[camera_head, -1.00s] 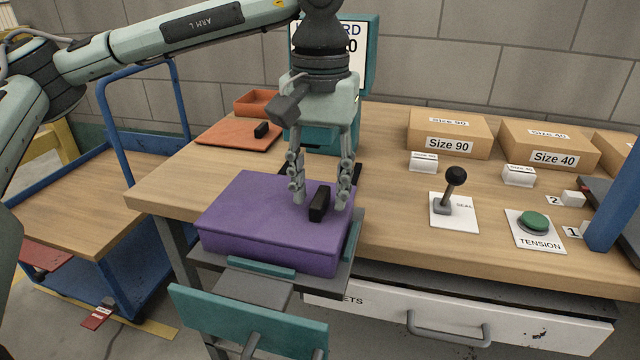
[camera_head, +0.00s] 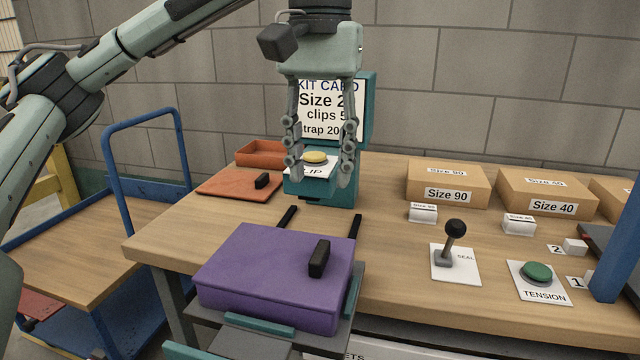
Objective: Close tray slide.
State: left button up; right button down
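The tray slide (camera_head: 240,338) is a grey plate with teal edge strips, sticking out past the table's front edge. A purple box (camera_head: 265,258) with a black handle (camera_head: 319,258) on its lid sits on it. Two dark rails (camera_head: 286,217) show on the table behind the box. The slide's teal front panel (camera_head: 182,351) is mostly cut off at the bottom. My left gripper (camera_head: 320,176) is open and empty, pointing down above and behind the box, in front of the teal kit-card stand. My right gripper is not in view.
The teal stand (camera_head: 366,110) has a yellow button (camera_head: 314,157) labelled CLIP. An orange lid (camera_head: 236,184) and tray (camera_head: 262,153) lie at the back left. A black lever (camera_head: 455,230) and green TENSION button (camera_head: 536,271) stand to the right. A blue cart (camera_head: 105,178) stands left.

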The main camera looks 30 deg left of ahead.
aim_at(239, 337)
jog(key=k+l, duration=0.8)
jog(key=l, duration=0.1)
